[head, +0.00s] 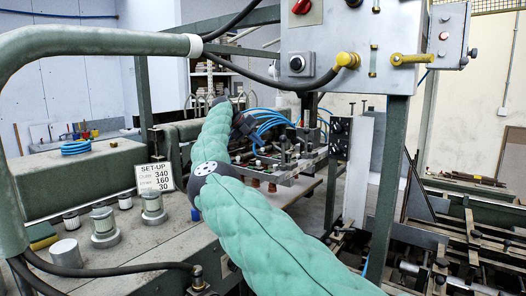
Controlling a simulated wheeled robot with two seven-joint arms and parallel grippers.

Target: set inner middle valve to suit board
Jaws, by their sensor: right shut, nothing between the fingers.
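My right arm, in green padding, comes in from the bottom right and bends back to the feeder head. Several small valves and fittings sit along the bar, with brown suction cups below. I cannot tell which one is the inner middle valve or how its handle is turned. A set-up card (155,177) stands at left; it appears to read 340, 160 and 30. My left gripper is not in view.
Blue air hoses (270,119) loop behind the bar. A grey control box (340,50) with a red knob hangs above. Metal cylinders (103,226) stand on the left deck. A green post (388,180) and machine rails are at right.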

